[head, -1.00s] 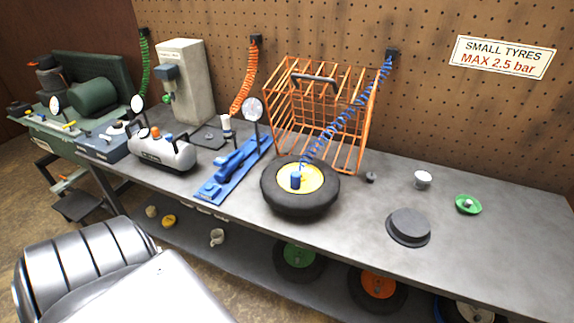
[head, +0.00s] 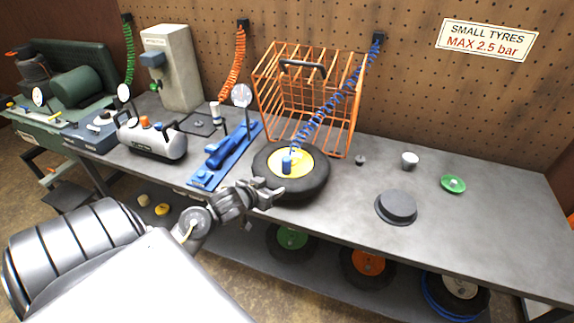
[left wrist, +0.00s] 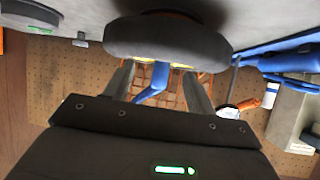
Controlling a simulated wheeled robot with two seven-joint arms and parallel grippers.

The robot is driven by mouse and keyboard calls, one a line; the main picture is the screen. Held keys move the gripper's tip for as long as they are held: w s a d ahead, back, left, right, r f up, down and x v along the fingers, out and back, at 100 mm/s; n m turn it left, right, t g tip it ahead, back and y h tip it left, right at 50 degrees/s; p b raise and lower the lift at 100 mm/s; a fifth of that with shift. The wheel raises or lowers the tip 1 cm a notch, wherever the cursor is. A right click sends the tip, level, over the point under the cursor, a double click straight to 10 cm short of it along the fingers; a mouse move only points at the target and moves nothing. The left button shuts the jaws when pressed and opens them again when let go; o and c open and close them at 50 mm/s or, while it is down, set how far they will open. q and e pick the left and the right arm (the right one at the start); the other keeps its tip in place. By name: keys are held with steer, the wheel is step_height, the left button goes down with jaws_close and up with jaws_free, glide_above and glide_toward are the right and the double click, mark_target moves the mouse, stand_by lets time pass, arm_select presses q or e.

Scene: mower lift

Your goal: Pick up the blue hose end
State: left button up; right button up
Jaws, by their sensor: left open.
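The blue hose end (head: 287,163) stands on the yellow hub (head: 306,161) of a black tyre (head: 312,184) lying on the bench. A coiled blue hose (head: 325,115) runs from it up to a hook on the pegboard. My left gripper (head: 277,190) is open and empty at the near left edge of the tyre, apart from the hose end. In the left wrist view, which is upside down, the blue hose end (left wrist: 152,82) shows between and beyond the two fingers, below the tyre (left wrist: 168,40). My right gripper is not in view.
An orange wire cage (head: 266,100) stands behind the tyre. A blue pump (head: 225,153) and a silver tank (head: 155,142) are to its left. A dark round lid (head: 397,206), a white cup (head: 410,160) and a green dish (head: 453,184) are to its right, with free bench between.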

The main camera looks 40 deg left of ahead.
arm_select(q)
steer(key=t, duration=0.1)
glide_toward(284, 165)
steer(key=x, duration=0.7)
steer(key=shift+s+a, duration=0.1)
steer(key=shift+a, duration=0.15)
steer(key=shift+d+p+x, duration=0.2)
steer(key=shift+p+x, duration=0.3)
steer(key=shift+x, duration=2.1)
steer(key=shift+r, duration=0.15)
steer(key=shift+c, duration=0.2)
